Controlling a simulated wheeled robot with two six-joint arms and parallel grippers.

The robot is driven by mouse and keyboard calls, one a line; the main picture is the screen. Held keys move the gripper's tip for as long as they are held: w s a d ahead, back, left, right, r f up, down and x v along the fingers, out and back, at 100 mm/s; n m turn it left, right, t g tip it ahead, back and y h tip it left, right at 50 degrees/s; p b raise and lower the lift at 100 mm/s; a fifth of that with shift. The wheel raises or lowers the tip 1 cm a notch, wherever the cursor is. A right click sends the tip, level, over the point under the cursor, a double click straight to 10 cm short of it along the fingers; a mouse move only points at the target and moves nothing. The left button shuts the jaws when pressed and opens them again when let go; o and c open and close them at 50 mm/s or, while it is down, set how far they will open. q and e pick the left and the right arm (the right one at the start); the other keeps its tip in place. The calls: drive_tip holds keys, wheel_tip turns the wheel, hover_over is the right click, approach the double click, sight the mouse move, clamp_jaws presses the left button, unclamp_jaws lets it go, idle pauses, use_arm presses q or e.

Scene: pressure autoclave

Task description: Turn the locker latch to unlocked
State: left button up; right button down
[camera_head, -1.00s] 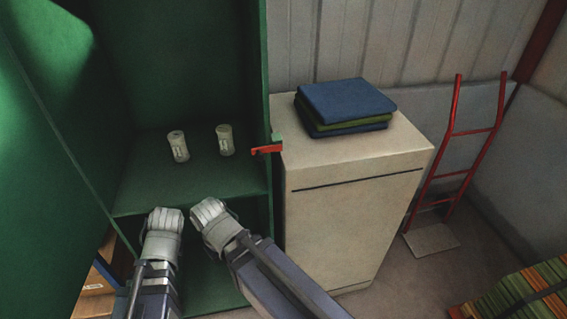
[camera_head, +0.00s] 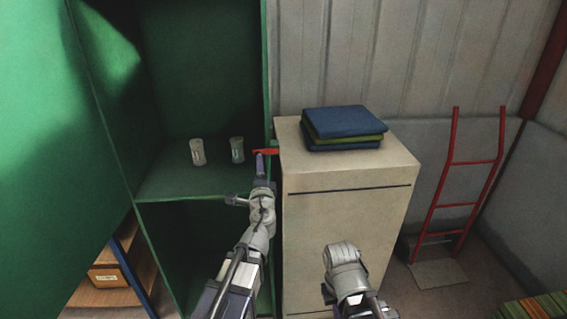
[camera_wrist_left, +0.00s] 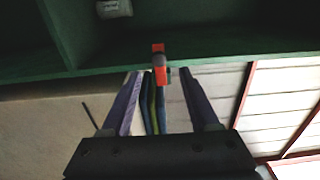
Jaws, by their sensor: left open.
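The red locker latch (camera_head: 267,151) is on the right front edge of the green locker (camera_head: 268,70), at about shelf height. My left gripper (camera_head: 261,160) is right at the latch, its fingers partly overlapping it in the head view. In the left wrist view, the red latch (camera_wrist_left: 158,62) shows between the two spread purple fingers of the open left gripper (camera_wrist_left: 162,75), near their tips. I see no clear grip on it. My right arm's pale wrist is low in front of the cabinet; its fingers cannot be made out.
Two pale jars (camera_head: 197,151) stand on the locker shelf. The green locker door (camera_head: 50,150) is swung open at the left. A beige cabinet (camera_head: 345,215) with folded cloths (camera_head: 343,125) on top stands close right of the latch. A red hand truck (camera_head: 455,190) is farther right.

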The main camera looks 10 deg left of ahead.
use_arm(q)
drive_tip(key=x, duration=0.8)
drive_tip(key=shift+a+f, duration=0.1)
clamp_jaws()
idle(0.4)
idle(1.0)
